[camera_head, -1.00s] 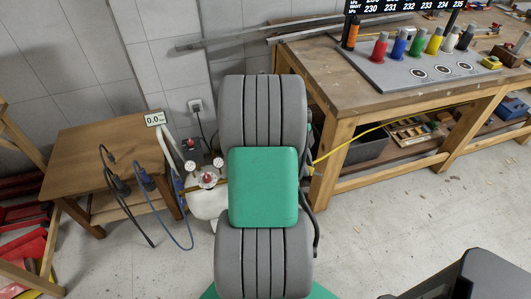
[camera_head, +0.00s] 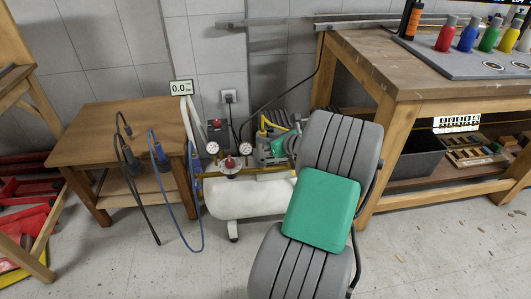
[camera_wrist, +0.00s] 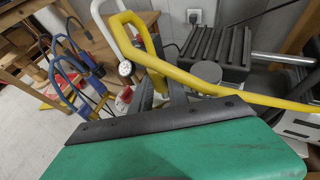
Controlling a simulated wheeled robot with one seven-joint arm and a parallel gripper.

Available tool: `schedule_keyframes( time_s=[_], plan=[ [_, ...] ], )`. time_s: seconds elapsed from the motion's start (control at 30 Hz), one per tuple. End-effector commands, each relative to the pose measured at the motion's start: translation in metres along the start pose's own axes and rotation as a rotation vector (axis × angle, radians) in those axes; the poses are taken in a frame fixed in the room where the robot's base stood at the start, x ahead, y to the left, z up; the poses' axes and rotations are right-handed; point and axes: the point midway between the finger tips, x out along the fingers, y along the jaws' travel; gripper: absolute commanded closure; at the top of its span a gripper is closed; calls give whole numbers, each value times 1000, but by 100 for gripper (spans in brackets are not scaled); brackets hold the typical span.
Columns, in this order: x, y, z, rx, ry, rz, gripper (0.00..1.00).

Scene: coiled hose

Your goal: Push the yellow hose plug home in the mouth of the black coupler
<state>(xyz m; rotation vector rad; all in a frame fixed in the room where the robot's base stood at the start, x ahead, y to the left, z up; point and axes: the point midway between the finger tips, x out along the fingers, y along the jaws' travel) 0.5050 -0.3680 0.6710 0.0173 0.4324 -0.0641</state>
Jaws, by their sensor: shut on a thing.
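The yellow hose (camera_head: 266,124) crosses the wrist view (camera_wrist: 235,88) and bends in a loop at my gripper. My gripper (camera_wrist: 160,88) is shut on it; in the head view my gripper (camera_head: 272,142) shows partly behind my arm, above the white tank. I cannot make out the plug at the hose's end. The black coupler (camera_head: 131,160) hangs on a black hose at the front edge of the small wooden table, left of my gripper and apart from it. A blue coupler (camera_head: 161,157) hangs beside it. Couplers and hoses also show at the wrist view's left, where the black coupler's mouth is unclear.
A white compressor tank (camera_head: 245,198) with gauges and a red knob stands right of the small table (camera_head: 100,125). A 0.0 display (camera_head: 181,87) sits by the table's back corner. A workbench (camera_head: 375,65) with coloured bottles stands right.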

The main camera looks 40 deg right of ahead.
Motion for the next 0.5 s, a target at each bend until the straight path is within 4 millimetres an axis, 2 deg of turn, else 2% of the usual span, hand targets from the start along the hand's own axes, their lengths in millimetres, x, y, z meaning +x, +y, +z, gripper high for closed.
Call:
schedule_keyframes(
  time_s=[0.2, 0.5],
  plan=[
    [2, 3, 10, 1, -45, -11, 100],
    [0, 3, 11, 2, -42, -10, 100]
  ],
)
